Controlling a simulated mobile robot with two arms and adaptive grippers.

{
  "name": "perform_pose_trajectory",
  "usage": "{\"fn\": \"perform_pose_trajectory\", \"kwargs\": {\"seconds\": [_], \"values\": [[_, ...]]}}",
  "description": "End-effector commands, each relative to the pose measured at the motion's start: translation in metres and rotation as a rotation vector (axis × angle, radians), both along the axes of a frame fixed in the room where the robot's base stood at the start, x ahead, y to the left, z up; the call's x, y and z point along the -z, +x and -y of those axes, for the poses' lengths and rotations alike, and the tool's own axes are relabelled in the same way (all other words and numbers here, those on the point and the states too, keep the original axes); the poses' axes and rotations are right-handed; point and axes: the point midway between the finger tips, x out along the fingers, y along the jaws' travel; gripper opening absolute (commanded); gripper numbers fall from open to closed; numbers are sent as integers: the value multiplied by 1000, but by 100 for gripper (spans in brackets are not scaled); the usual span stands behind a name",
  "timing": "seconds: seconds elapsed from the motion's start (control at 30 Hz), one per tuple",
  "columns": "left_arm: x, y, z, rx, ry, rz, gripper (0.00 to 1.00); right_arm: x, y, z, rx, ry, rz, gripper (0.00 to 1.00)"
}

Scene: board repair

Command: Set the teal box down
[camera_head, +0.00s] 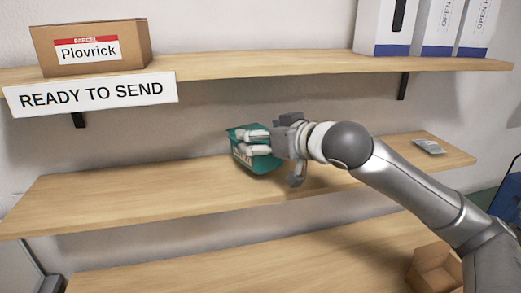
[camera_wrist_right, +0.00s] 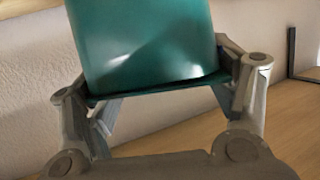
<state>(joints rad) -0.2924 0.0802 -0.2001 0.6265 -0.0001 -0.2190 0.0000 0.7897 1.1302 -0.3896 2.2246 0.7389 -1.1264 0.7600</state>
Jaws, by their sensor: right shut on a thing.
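The teal box (camera_head: 262,164) is at the middle shelf (camera_head: 110,196), near its centre, in the head view. My right gripper (camera_head: 257,144) is shut on it, with its fingers across the box's side. In the right wrist view the teal box (camera_wrist_right: 146,45) stands between the two fingers of my right gripper (camera_wrist_right: 160,90). The box looks slightly tilted in the head view. I cannot tell whether its bottom touches the shelf. My left gripper is not in view.
A cardboard parcel (camera_head: 90,47) labelled Plovrick stands on the upper shelf, above a READY TO SEND sign (camera_head: 92,93). White and blue boxes (camera_head: 385,27) stand upper right. A small grey packet (camera_head: 428,146) lies on the middle shelf's right end. The middle shelf's left part is clear.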

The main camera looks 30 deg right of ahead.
Motion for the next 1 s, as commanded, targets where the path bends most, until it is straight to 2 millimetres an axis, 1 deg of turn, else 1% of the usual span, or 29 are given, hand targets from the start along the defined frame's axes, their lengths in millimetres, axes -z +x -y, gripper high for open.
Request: {"fn": "perform_pose_trajectory", "kwargs": {"seconds": [0.1, 0.2, 0.3, 0.73, 0.77, 0.9, 1.0], "values": [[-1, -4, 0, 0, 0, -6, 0, 12, 7, -4, -1, 0, -1, 9], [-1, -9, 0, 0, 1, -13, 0, 26, 6, -3, -1, -3, -2, 9], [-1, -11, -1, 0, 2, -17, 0, 34, 6, -3, -1, -3, 0, 9], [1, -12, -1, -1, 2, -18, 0, 41, 6, -3, -1, 0, 3, 9], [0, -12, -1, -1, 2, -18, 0, 42, 6, -3, -1, 0, -2, 82], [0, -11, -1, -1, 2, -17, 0, 41, 6, -3, -1, 0, -2, 100], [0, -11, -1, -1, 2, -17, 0, 41, 6, -3, -1, 0, -2, 100]]}}
